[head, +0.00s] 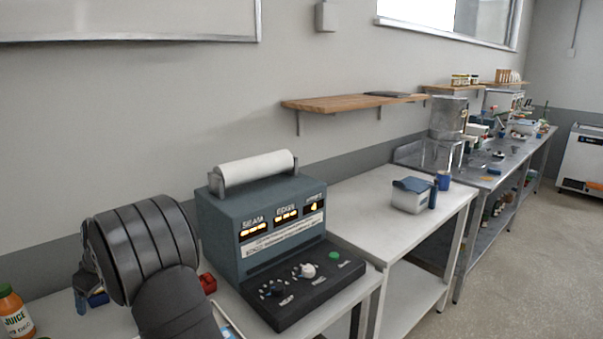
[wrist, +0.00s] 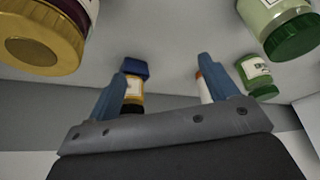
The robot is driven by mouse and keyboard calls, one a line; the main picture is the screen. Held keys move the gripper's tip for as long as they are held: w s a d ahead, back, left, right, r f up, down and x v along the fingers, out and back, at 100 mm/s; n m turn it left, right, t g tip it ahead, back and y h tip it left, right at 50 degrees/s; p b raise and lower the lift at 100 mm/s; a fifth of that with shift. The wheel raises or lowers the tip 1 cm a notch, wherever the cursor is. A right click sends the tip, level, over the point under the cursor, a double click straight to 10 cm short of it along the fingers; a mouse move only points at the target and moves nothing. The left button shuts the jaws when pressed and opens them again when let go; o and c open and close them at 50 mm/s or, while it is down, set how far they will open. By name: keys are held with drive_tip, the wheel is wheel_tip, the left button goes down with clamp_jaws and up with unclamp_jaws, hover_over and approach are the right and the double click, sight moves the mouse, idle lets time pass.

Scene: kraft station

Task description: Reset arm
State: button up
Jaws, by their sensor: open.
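My gripper (wrist: 165,75) shows in the wrist view with its two blue fingers spread wide and nothing held between them. A blue-capped jar (wrist: 133,103) with dark and yellow contents stands beyond the left finger, partly hidden by it. A white container with an orange part (wrist: 204,90) is mostly hidden behind the right finger. In the head view my dark arm bends down at the lower left and hides most of the gripper.
Green-capped jars (wrist: 289,33) (wrist: 257,75) and a gold-capped jar (wrist: 42,40) surround the gripper. A juice bottle (head: 15,314) stands at the lower left. A control box with a paper roll (head: 262,223) is right of my arm. The white table (head: 345,208) beyond is mostly clear.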

drive_tip(key=s+a+f, duration=0.1)
drive_tip(key=a, duration=0.1)
drive_tip(key=s+a+f, duration=0.1)
drive_tip(key=a+f, duration=0.1)
drive_tip(key=s+a+f, duration=0.1)
drive_tip(key=a, duration=0.1)
drive_tip(key=shift+a+f, duration=0.15)
drive_tip(key=shift+f, duration=1.45)
